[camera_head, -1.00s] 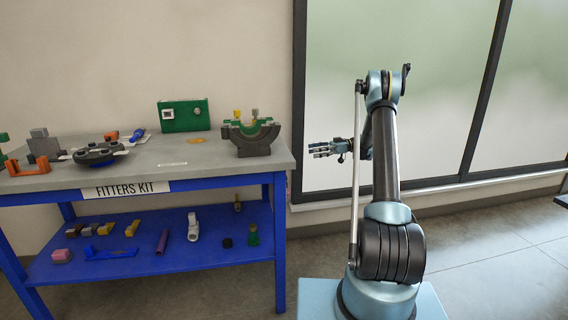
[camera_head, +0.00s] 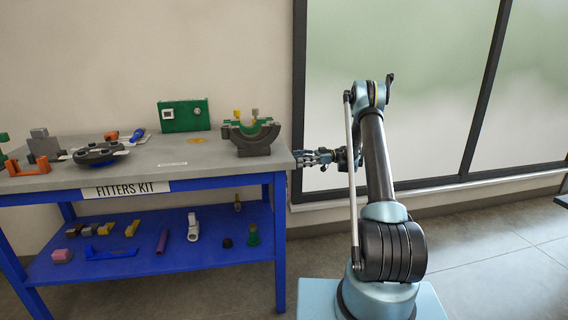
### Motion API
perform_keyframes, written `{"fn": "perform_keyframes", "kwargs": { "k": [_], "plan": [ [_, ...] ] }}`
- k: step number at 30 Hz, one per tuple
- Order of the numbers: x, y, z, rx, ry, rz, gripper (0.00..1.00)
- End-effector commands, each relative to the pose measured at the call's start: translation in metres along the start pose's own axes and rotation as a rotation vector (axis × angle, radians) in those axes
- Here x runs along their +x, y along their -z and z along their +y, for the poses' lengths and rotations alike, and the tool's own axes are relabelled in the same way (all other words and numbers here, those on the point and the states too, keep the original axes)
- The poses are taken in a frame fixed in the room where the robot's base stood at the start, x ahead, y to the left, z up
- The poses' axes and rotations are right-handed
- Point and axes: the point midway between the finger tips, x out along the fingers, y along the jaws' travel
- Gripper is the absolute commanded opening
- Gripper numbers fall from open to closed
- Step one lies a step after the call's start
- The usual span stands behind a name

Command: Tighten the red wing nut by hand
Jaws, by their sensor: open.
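I cannot make out a red wing nut in this view. A dark half-round clamp cradle (camera_head: 252,146) with green parts stands at the right end of the bench top. A yellow knob (camera_head: 237,115) and a second, yellowish knob (camera_head: 255,113) stick up from it. My gripper (camera_head: 297,158) is open and looks empty. It points left, just right of the bench's right edge and lower in the picture than the cradle, apart from it.
The grey bench top (camera_head: 210,158) has blue legs and a lower shelf (camera_head: 150,263) with several small parts. A green box (camera_head: 184,116) stands at the back. A black dish-like part (camera_head: 99,153) and orange bracket (camera_head: 28,168) lie left. Windows are behind my arm.

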Motion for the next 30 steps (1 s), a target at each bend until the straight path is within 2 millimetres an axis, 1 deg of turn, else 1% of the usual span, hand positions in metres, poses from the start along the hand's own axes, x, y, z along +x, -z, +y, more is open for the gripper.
{"fn": "perform_keyframes", "kwargs": {
  "k": [1, 6, 12, 15, 20, 28, 29, 30],
  "plan": [
    [0.011, 0.0, 0.0, 0.0, 0.003, 0.0, 0.67],
    [0.04, 0.0, -0.001, 0.0, 0.003, 0.0, 0.67],
    [0.068, 0.0, 0.0, 0.0, 0.002, 0.0, 0.67],
    [0.077, 0.0, 0.0, 0.0, 0.001, 0.0, 0.67],
    [0.084, 0.0, 0.0, 0.0, 0.001, 0.0, 0.67],
    [0.084, 0.0, 0.0, 0.0, 0.0, 0.0, 0.67],
    [0.084, 0.0, 0.0, 0.0, 0.0, 0.0, 0.6],
    [0.084, 0.0, 0.0, 0.0, 0.0, 0.0, 0.51]
  ]
}}
